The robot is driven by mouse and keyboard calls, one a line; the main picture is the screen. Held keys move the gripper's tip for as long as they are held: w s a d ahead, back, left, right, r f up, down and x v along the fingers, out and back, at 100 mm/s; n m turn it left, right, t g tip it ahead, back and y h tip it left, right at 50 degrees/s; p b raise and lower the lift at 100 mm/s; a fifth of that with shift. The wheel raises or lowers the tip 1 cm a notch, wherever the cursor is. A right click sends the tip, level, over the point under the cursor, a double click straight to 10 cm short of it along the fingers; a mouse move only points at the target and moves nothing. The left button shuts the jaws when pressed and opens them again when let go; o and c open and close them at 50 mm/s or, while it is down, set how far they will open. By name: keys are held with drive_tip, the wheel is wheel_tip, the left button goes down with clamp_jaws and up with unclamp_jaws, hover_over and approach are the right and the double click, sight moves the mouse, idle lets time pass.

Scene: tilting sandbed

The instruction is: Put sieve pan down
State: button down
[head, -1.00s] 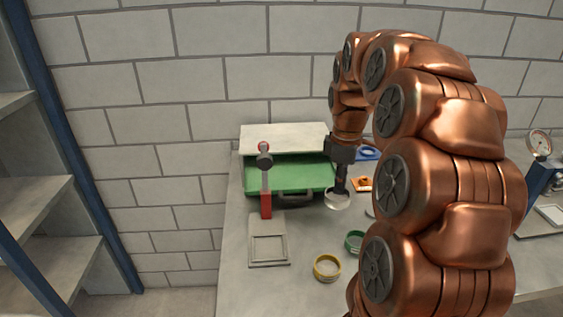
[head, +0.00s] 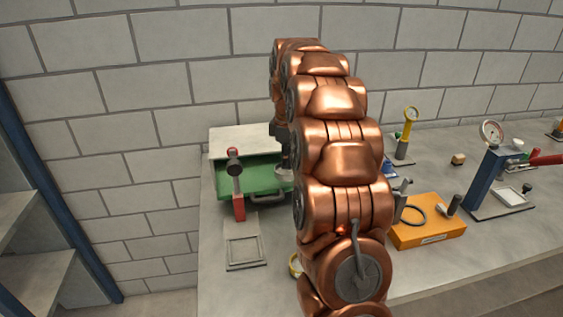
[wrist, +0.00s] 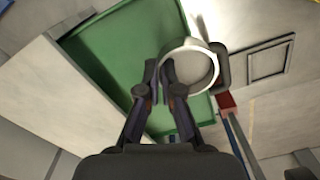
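The sieve pan (wrist: 197,68) is a round, shallow, pale metal pan. My gripper (wrist: 160,72) appears shut on the near edge of its rim in the wrist view. The pan is over the right edge of the green tray (wrist: 105,45) with the black handle (wrist: 222,68) just beside it. In the head view the pan (head: 283,174) is partly hidden by my arm, at the right end of the green tray (head: 230,180). I cannot tell whether the pan touches the tray.
A red stand with a dark-headed post (head: 237,190) stands at the tray's front. A square frame (head: 244,250) lies in front of it. A yellow ring (head: 294,265) shows beside my arm. An orange case (head: 428,232) and a gauge stand (head: 486,180) are farther right.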

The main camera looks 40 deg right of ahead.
drive_tip(key=shift+w+d+f+p, duration=0.1)
drive_tip(key=shift+w+d+p, duration=0.1)
drive_tip(key=shift+w, duration=0.6)
drive_tip(key=shift+w+d+f+p, duration=0.1)
drive_tip(key=shift+w+p, duration=0.1)
drive_tip(key=shift+w, duration=0.55)
drive_tip(key=shift+w, duration=0.2)
drive_tip(key=shift+s+f+p, duration=0.1)
drive_tip(key=shift+f+p, duration=0.7)
drive_tip(key=shift+f, duration=0.9)
drive_tip(key=shift+f, duration=0.1)
drive_tip(key=shift+f, duration=0.15)
drive_tip(key=c, duration=1.3)
unclamp_jaws()
